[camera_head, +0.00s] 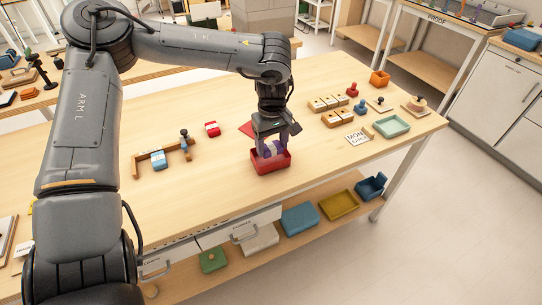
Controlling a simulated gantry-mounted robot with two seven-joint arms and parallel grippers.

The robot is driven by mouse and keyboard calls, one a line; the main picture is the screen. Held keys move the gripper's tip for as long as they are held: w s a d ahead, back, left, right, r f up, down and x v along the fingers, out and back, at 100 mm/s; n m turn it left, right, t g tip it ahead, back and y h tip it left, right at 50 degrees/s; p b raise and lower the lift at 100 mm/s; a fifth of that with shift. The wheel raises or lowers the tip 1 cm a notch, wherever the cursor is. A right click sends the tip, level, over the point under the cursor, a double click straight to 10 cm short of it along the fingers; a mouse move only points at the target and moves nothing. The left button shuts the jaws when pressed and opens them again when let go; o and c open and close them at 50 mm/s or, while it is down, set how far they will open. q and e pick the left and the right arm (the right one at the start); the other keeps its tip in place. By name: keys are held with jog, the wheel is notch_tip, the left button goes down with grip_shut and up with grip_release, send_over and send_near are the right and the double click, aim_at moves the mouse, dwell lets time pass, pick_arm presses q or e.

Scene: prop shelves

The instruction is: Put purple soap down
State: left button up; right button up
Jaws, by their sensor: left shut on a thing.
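My left gripper (271,141) points down over a red tray (271,169) near the middle of the table. It is shut on the purple soap (271,149), which has a pale band and sits within or just above the tray's rim. The gripper fingers cover part of the soap, and I cannot tell whether its underside touches the tray floor. My right gripper is not in view.
A red block (212,129) and a wooden bracket (148,152) with a blue item (159,160) lie to the left. Wooden blocks (331,119), a sign (356,139) and a pale green tray (392,126) stand to the right. The table front (215,190) is clear.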

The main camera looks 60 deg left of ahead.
aim_at(271, 146)
pick_arm(q)
jog(key=shift+s+a+f, duration=0.1)
jog(key=shift+a+f, duration=0.15)
notch_tip(271, 146, down, 4)
jog(key=shift+r+b, duration=0.1)
jog(key=shift+b, duration=1.05)
jog(key=o, duration=0.9)
notch_tip(271, 146, up, 12)
jog(key=p, duration=0.5)
